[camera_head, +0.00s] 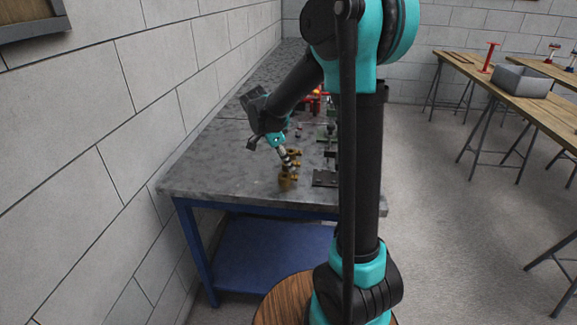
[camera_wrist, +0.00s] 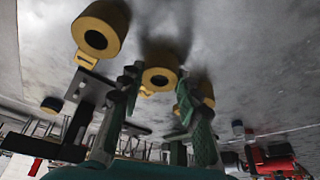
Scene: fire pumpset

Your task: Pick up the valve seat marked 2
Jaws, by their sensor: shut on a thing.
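Several brass-coloured valve seats, round with a dark central hole, are at the near end of the grey table (camera_head: 235,165). My gripper (camera_head: 288,160) reaches down among them. In the wrist view, the fingers of my gripper (camera_wrist: 158,95) are on both sides of one brass valve seat (camera_wrist: 160,79) and shut on it. A second valve seat (camera_wrist: 100,30) is apart at upper left, and another brass piece (camera_wrist: 205,92) is partly hidden behind the right finger. No number is readable, so I cannot tell which one is marked 2.
A dark metal bracket (camera_head: 325,178) lies right of the valve seats. Red and dark parts crowd the table farther back. A block wall (camera_head: 95,110) runs along the left. Wooden benches (camera_head: 540,110) with a grey bin (camera_head: 521,81) stand at right, with open floor between.

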